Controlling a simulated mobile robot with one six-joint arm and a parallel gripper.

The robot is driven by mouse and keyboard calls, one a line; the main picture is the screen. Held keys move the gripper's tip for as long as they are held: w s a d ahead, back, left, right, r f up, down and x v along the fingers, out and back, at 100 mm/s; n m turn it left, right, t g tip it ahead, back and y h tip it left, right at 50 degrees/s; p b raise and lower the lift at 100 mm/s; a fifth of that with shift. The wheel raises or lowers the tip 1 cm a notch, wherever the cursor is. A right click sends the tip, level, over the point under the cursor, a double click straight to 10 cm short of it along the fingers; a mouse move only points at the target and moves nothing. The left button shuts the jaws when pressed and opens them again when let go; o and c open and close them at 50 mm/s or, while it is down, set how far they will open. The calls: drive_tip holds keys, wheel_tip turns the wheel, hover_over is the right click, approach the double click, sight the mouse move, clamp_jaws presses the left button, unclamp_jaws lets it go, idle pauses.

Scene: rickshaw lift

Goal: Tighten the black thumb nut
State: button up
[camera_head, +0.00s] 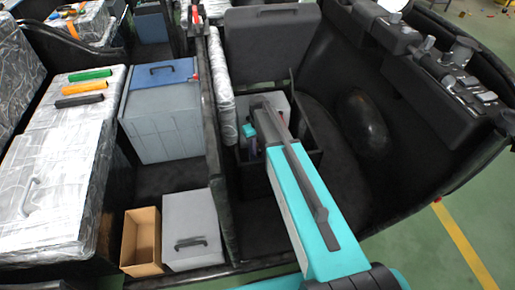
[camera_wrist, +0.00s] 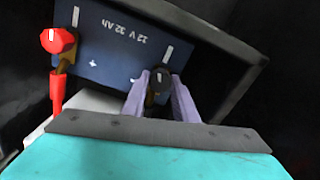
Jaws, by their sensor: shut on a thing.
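The black thumb nut (camera_wrist: 158,78) sits at the near edge of a dark blue battery (camera_wrist: 112,48) marked "12 V 32 Ah" in the wrist view. My gripper (camera_wrist: 157,88) has its two purple fingers shut on this nut, one on each side. A red thumb nut (camera_wrist: 57,40) with a red lead sits at the battery's left end, apart from my fingers. Brown metal shows below each nut. In the head view my arm reaches down into an open black compartment, and the nuts cannot be made out there.
The black compartment walls (camera_wrist: 215,45) stand close around the battery. A raised dark lid (camera_head: 272,45) stands behind the compartment. To the left are a grey box with a blue lid (camera_head: 160,115), a cardboard box (camera_head: 141,242) and a wrapped seat (camera_head: 60,165) with coloured grips.

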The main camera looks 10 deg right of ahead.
sight(259, 149)
drive_tip(key=m, duration=0.5)
drive_tip(key=shift+m, duration=0.3)
idle(0.4)
drive_tip(key=o, duration=1.1)
drive_tip(key=shift+c, duration=0.2)
wheel_tip(259, 149, up, 14)
drive_tip(key=b, duration=0.1)
drive_tip(key=shift+f, duration=0.15)
idle(0.3)
